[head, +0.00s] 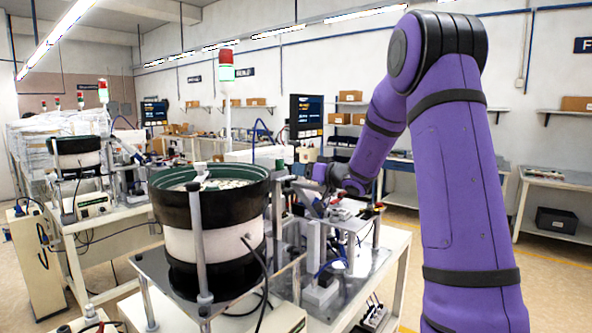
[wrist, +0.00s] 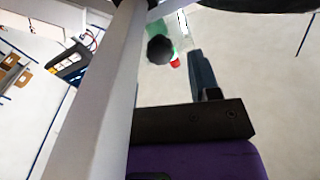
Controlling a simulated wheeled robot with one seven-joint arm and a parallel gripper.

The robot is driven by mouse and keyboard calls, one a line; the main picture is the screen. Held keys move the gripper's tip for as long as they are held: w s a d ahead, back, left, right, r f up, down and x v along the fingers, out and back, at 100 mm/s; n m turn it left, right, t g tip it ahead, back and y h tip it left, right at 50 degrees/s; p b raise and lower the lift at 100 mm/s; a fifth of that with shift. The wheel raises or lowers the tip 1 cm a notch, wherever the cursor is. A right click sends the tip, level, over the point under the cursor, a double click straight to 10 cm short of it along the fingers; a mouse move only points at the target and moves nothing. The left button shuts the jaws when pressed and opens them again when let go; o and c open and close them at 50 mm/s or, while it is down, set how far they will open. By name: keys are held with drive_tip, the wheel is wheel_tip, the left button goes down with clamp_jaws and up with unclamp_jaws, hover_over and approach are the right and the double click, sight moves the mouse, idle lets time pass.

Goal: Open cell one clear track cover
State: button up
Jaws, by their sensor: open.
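My gripper (head: 304,171) is at the track side of the bowl feeder, small and partly hidden in the head view. In the wrist view my gripper (wrist: 167,66) is open; one dark finger shows, and a pale post hides the other side. A round black knob (wrist: 160,48) appears between the finger and the post. I cannot tell whether the gripper touches it. A thin clear piece with a greenish edge (wrist: 183,24) shows behind the knob; I cannot tell whether it is the track cover. The cover is not clear in the head view.
The black-rimmed feeder bowl (head: 212,205) stands left of my gripper, with a grey post (head: 200,245) in front. The pale post (wrist: 100,95) crosses close to the wrist camera. Station fixtures (head: 345,235) crowd the table. Another feeder (head: 76,160) stands further left.

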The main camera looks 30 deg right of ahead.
drive_tip(key=shift+x, duration=1.6)
